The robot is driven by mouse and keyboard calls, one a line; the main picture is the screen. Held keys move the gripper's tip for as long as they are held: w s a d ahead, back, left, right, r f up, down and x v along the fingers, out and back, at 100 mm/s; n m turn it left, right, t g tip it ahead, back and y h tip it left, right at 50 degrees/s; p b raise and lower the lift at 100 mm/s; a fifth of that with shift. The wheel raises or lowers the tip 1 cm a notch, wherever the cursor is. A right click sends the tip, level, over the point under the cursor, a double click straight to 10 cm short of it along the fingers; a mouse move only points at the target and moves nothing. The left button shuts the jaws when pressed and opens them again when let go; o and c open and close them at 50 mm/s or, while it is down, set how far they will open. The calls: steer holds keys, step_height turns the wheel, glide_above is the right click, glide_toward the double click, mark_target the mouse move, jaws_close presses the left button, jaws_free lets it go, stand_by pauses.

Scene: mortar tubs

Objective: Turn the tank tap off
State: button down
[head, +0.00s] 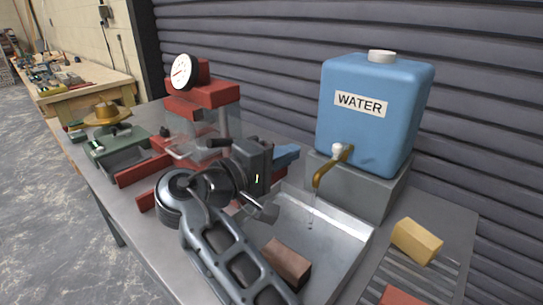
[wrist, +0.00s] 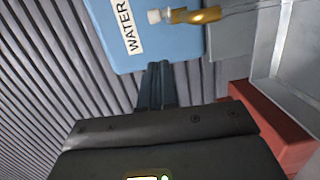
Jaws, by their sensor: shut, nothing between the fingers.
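The blue water tank (head: 375,110) stands on a grey block at the right of the bench, with a white cap and a WATER label. Its brass tap (head: 322,176) has a white knob (head: 337,149) on top. A thin clear trickle hangs below the spout, above the metal tray. In the wrist view the tap (wrist: 197,15) and its white knob (wrist: 155,16) are at the top, with the trickle to their right. My gripper (head: 292,152) is shut and empty, left of the tap and apart from it. Its closed fingers (wrist: 157,72) point towards the tank in the wrist view.
A metal tray (head: 345,238) holding a brown brick (head: 286,263) lies below the tap. A yellow brick (head: 416,241) and a red brick (head: 400,297) lie at the right. A red machine with a white dial (head: 181,72) stands behind my arm. The shutter wall closes the back.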

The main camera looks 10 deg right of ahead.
mark_target(341, 146)
steer(key=d+p, duration=0.1)
steer(key=d, duration=0.5)
steer(key=shift+w+d+f+p, duration=0.15)
steer(key=shift+w+d+p, duration=0.05)
steer(key=shift+d+p, duration=0.2)
steer(key=shift+f, duration=0.1)
